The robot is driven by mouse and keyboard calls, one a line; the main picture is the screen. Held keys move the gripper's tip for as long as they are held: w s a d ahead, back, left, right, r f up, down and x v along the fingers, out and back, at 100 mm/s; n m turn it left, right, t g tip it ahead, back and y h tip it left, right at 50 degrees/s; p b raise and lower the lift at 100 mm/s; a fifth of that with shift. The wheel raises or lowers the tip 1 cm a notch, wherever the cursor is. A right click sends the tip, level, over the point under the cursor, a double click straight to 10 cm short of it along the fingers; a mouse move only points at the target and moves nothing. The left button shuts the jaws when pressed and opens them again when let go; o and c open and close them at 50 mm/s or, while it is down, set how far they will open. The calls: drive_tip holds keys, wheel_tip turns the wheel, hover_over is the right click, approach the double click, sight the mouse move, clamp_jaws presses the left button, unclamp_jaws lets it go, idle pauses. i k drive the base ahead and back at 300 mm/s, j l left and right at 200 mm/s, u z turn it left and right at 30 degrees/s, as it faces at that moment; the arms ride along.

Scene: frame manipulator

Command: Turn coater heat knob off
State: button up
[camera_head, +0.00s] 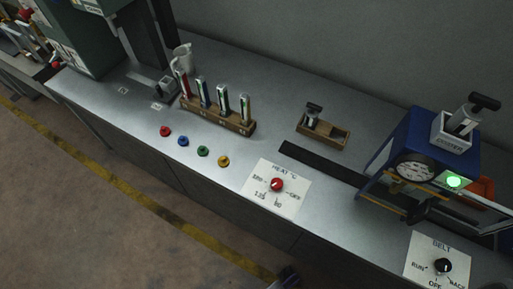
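The red heat knob (276,184) sits in the middle of a white panel (288,208) on the grey bench. The panel reads HEAT °C, with OFF printed at the right and number marks around the left and bottom. The way the knob points is too small to tell. The blue coater (428,135) stands to the right with a lit green lamp (454,182) and a round gauge. A dark part of my arm, likely my gripper (288,277), shows at the bottom edge, below the panel and apart from it. Its fingers cannot be made out.
A BELT panel (437,262) with a black knob is at lower right. Several coloured buttons (183,141) lie along the bench front, left of the heat panel. A wooden rack (217,117) of tubes and a wooden tray (335,134) stand behind. A dark strip leads to the coater.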

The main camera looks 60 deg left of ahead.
sight(277, 184)
drive_tip(key=u, duration=1.85)
drive_tip(key=k+l+u, duration=0.2)
drive_tip(key=k+j, duration=0.05)
drive_tip(key=k, duration=0.05)
